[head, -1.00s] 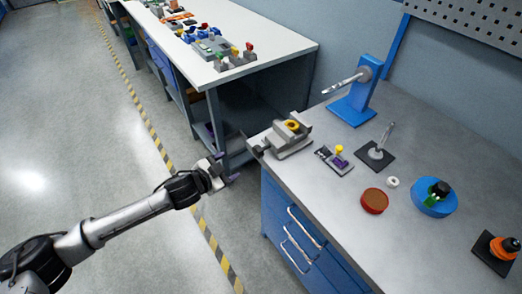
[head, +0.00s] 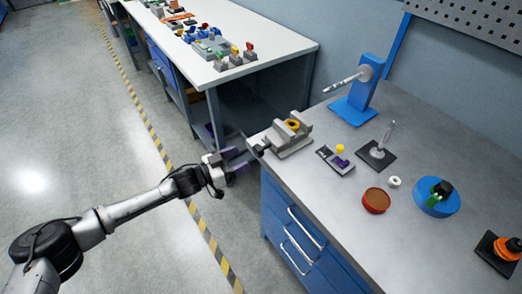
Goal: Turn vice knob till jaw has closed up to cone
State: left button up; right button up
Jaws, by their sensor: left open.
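The grey vice (head: 289,144) sits at the left corner of the blue-fronted workbench. A yellow cone (head: 293,124) with a dark centre sits between its jaws; at this size I cannot tell how wide the gap is. The vice knob (head: 258,148) is dark and sticks out left past the bench edge. My left gripper (head: 240,160) is open and empty, with purple finger pads. It is just left of the knob, pointing at it, and the fingers appear apart from it. My right gripper is not in view.
The workbench (head: 330,205) also holds a purple device with a yellow knob (head: 336,160), a blue stand (head: 357,100), a lever on a black plate (head: 378,152), a red round box (head: 376,201) and a blue disc (head: 436,204). A white-topped table (head: 270,40) stands behind.

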aim_at(255, 152)
pick_arm(q)
jog(key=b+x, duration=0.1)
jog(key=x, duration=0.7)
jog(key=shift+w+d+b, duration=0.1)
jog(key=shift+d+b, duration=0.05)
jog(key=shift+b, duration=0.2)
